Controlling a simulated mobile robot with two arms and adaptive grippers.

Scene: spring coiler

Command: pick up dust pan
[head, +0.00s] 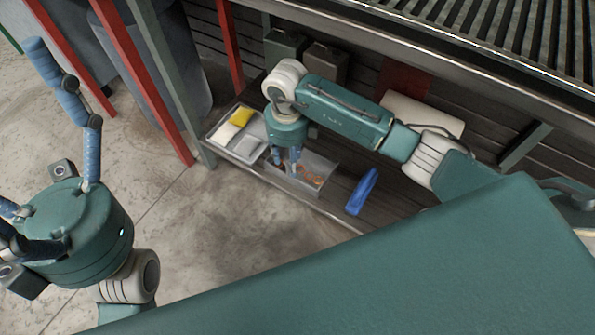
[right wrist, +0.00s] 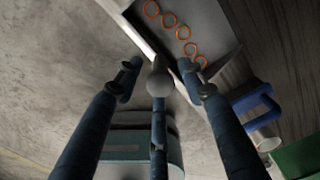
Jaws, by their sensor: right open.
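A grey metal dust pan (head: 317,165) lies on the low dark shelf in the head view, with orange rings in it. It shows at the top of the right wrist view (right wrist: 207,22), with its pale edge running towards my fingers. My right gripper (head: 287,160) points down at the pan's left part. In the right wrist view my right gripper (right wrist: 162,80) is open, its fingers apart around a grey rounded end (right wrist: 159,80) that looks like the pan's handle. I cannot tell if they touch. My left gripper (head: 50,150) is spread open and empty, off to the left.
A tray (head: 211,132) with yellow and white items stands left of the pan. A blue object (head: 362,191) lies to its right. Red posts (head: 151,82) and a green post (head: 165,66) stand at the left. A grated bench top (head: 470,40) overhangs the shelf.

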